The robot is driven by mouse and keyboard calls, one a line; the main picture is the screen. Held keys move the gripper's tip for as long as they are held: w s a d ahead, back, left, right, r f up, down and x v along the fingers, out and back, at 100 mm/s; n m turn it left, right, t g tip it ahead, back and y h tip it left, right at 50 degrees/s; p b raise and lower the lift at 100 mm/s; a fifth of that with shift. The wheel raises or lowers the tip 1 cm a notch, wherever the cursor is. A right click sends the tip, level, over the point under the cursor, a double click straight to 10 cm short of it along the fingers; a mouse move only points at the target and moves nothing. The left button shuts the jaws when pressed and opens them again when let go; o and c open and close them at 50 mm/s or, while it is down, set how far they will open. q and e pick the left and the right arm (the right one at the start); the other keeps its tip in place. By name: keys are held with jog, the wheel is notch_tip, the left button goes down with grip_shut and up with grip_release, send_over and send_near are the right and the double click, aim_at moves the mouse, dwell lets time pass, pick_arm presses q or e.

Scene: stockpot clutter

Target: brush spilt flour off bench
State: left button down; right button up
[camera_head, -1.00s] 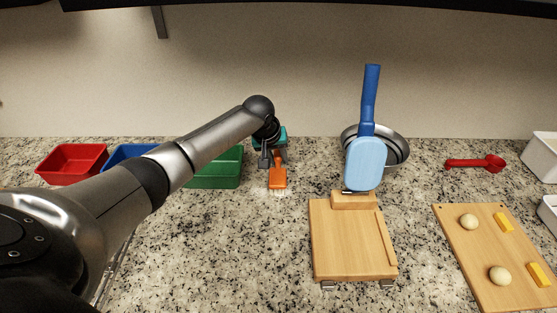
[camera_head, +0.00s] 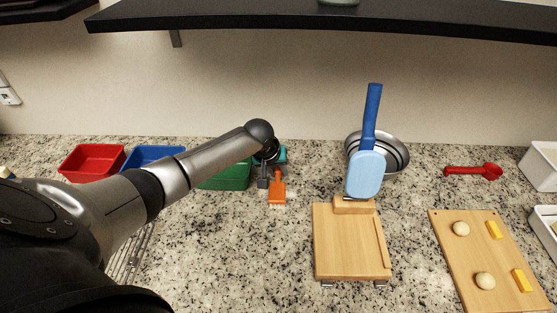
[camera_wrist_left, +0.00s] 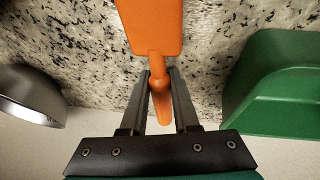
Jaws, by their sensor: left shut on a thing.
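An orange brush (camera_head: 277,189) with pale bristles is at the middle of the bench, its bristle end toward the front. My left gripper (camera_head: 266,179) is shut on its handle. In the left wrist view the orange brush (camera_wrist_left: 150,25) runs between the two dark fingers of the left gripper (camera_wrist_left: 159,78). The speckled granite bench (camera_head: 220,250) lies below. I cannot make out spilt flour against the speckles, and cannot tell whether the bristles touch the bench. My right gripper is out of view.
A green bin (camera_head: 228,179) stands left of the brush, with blue (camera_head: 150,155) and red (camera_head: 92,163) bins beyond. A wooden board (camera_head: 348,250), a block holding a blue paddle-like tool (camera_head: 366,173) and a metal bowl (camera_head: 398,155) are to the right. A dark shelf (camera_head: 330,20) hangs above.

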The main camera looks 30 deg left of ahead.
pick_arm(q)
jog(key=shift+s+f, duration=0.1)
jog(key=shift+s, duration=0.15)
jog(key=shift+s+a+p, duration=0.45)
jog(key=shift+a+p, duration=0.25)
jog(key=shift+a, duration=0.05)
jog(key=w+a+b, duration=0.1)
jog(key=w+b, duration=0.2)
jog(key=shift+a, duration=0.35)
jog(key=shift+w+a, duration=0.15)
jog(key=shift+w, duration=0.15)
jog(key=shift+r, duration=0.2)
notch_tip(320, 180, up, 6)
jog(key=p, duration=0.7)
